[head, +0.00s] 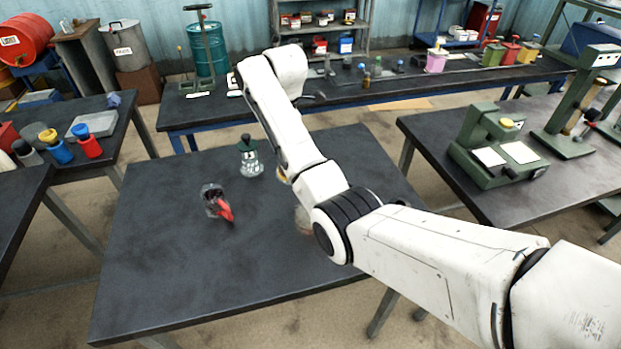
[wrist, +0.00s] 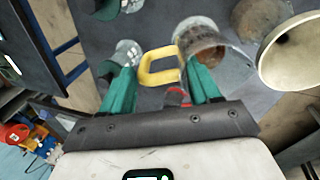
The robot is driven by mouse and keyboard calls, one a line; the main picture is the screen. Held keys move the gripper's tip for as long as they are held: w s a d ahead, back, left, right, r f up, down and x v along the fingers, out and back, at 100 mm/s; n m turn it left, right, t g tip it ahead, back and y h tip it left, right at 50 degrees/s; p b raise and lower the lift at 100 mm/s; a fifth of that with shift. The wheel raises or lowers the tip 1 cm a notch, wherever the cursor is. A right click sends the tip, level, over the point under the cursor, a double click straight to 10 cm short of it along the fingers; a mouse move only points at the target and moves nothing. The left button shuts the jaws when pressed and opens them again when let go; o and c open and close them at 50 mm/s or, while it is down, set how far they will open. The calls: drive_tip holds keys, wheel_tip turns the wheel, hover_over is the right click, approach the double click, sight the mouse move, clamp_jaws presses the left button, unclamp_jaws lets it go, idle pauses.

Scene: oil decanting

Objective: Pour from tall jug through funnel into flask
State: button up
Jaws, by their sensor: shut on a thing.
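A clear glass vessel with a dark green top (head: 249,158) stands upright on the middle table; it looks like the flask, and I cannot tell whether the top is the funnel. A clear vessel with a red handle or spout (head: 216,202) stands nearer the front. In the wrist view, my gripper (wrist: 162,68) has its green fingers on either side of a yellow handle (wrist: 147,68) and is shut on it. In the head view my arm hides the gripper and most of this jug.
The middle table (head: 150,270) is bare at its front and left. A green balance-like device (head: 497,150) stands on the right table. Bottles crowd the left table.

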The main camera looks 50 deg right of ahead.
drive_tip(key=shift+w+d+f+g+b, duration=0.25)
drive_tip(key=shift+w+f+g+b, duration=0.45)
drive_tip(key=shift+f, duration=0.1)
drive_tip(key=shift+w+d+f+g+y+b, duration=0.1)
drive_tip(key=shift+w+g+y+b, duration=0.15)
drive_tip(key=shift+b, duration=0.25)
idle(2.0)
